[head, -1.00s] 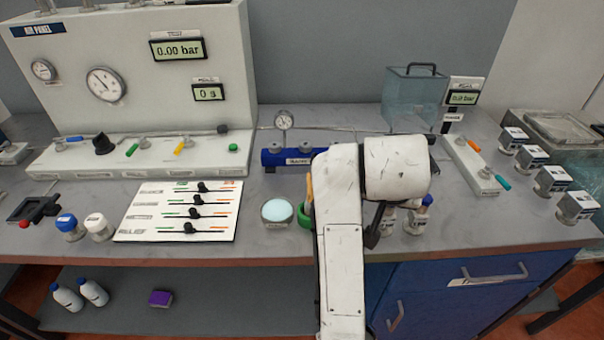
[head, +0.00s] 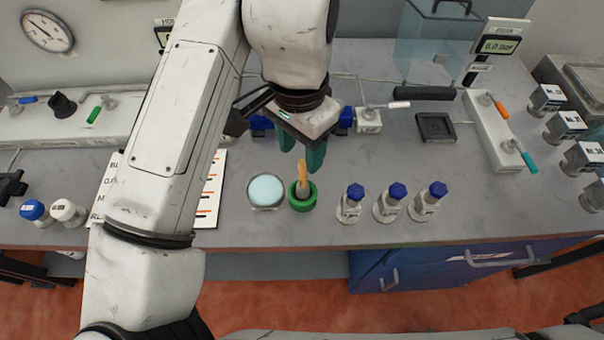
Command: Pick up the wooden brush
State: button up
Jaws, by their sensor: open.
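The wooden brush (head: 303,176) stands upright in a round green holder (head: 302,203) on the grey bench, near its front edge. Its light wooden handle points up and its lower end is hidden inside the holder. My gripper (head: 302,155) is open, with two teal fingers pointing down. In the picture the fingers lie just above and behind the top of the handle, one to each side of it. I cannot tell the exact depth gap. Nothing is between the fingers that I can see.
A round dish with pale blue content (head: 265,192) stands just left of the holder. Several blue-capped bottles (head: 389,202) stand to the right. A blue block (head: 262,125) is partly hidden behind my gripper. A black square tray (head: 436,130) lies further right. The bench front edge is close.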

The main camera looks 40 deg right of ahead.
aim_at(303, 175)
jog(key=shift+d+f+p, duration=0.15)
jog(key=shift+f+p, duration=0.15)
jog(key=shift+f, duration=1.9)
jog(key=shift+d+f+p, duration=0.15)
jog(key=shift+f+p, duration=0.15)
jog(key=shift+f, duration=1.85)
grip_shut()
